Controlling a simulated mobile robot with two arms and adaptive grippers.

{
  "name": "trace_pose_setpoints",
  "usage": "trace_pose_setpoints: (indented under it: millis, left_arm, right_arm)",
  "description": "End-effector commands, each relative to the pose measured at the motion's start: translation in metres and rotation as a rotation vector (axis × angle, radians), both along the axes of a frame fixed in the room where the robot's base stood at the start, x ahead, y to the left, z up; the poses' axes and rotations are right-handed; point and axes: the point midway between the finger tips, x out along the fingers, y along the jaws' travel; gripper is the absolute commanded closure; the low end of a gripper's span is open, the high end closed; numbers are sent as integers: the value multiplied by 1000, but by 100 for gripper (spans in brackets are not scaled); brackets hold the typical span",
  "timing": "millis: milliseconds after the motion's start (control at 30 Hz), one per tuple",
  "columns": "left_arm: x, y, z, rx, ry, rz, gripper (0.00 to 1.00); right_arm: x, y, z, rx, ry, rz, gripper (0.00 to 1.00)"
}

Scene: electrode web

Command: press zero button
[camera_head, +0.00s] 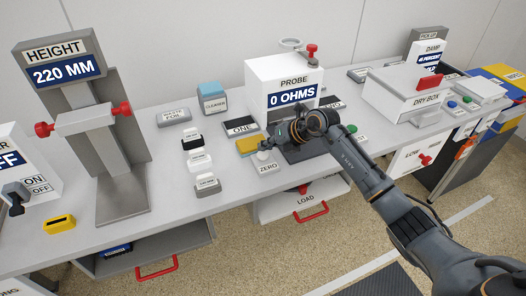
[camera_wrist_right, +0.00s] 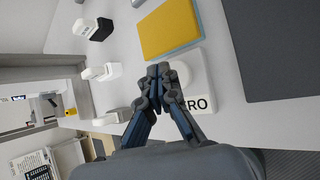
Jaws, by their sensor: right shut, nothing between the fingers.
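The zero button is a small white block (camera_head: 268,168) labelled ZERO at the front of the bench, with a round pale cap (camera_head: 263,156) on top. It also shows in the right wrist view (camera_wrist_right: 199,88), partly behind my fingers. My right gripper (camera_head: 264,147) is shut and empty, with its fingertips right at the round cap. In the wrist view its fingertips (camera_wrist_right: 158,70) overlap the cap's edge; I cannot tell whether they touch it. The probe box (camera_head: 284,78) behind reads 0 OHMS. My left gripper is not in view.
A yellow pad (camera_wrist_right: 170,28) lies just beside the button. A height gauge (camera_head: 97,130) reading 220 MM stands further left. A dry box (camera_head: 405,92) stands to the right.

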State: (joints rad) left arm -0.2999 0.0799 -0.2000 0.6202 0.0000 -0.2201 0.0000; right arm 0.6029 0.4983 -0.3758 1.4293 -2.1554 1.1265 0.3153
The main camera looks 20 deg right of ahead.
Motion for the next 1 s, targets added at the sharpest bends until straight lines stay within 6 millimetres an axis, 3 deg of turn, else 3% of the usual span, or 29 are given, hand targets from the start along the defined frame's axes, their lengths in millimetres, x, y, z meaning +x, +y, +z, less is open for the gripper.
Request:
trace_pose_setpoints:
  millis: [367, 833, 1000]
  left_arm:
    - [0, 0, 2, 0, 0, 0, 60]
    - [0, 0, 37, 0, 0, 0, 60]
    - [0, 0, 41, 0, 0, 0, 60]
  right_arm:
    - [0, 0, 3, 0, -1, 0, 100]
    - [0, 0, 46, -1, -2, 1, 100]
    - [0, 0, 52, 0, 0, 0, 100]
